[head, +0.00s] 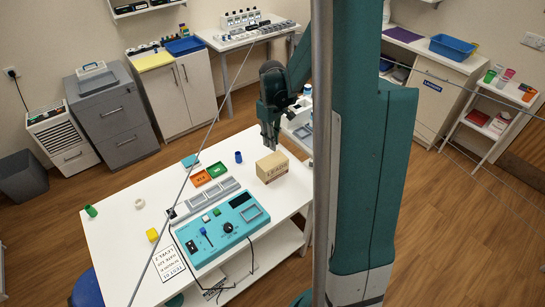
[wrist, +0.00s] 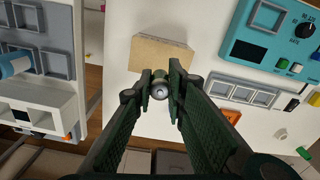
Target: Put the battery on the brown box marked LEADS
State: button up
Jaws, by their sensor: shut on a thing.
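The brown box marked LEADS (head: 272,168) stands on the white table, near its back right part. In the wrist view its plain tan top (wrist: 162,53) lies just beyond the fingertips. My gripper (head: 270,143) points down and shows just above and behind the box in the head view. In the wrist view my gripper (wrist: 160,84) is shut on a small round thing, the battery (wrist: 160,92), seen end-on with a silver end and a greenish side. The battery is clear of the box top in that view. I cannot make out the battery in the head view.
A teal tester (head: 226,226) with knobs lies in front of the box.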

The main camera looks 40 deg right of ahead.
send_over(273, 160)
jog(key=shift+a+f, duration=0.1)
jog(key=shift+f, duration=1.95)
jog(key=shift+f, duration=0.1)
jog(key=shift+f, duration=1.95)
jog(key=shift+f+b, duration=0.15)
jog(key=shift+b, duration=0.15)
jog(key=o, duration=0.5)
jog(key=shift+c, duration=0.2)
jog(key=o, duration=0.4)
jog(key=shift+o, duration=0.2)
jog(key=shift+r+p, duration=0.45)
jog(key=shift+r, duration=5.7)
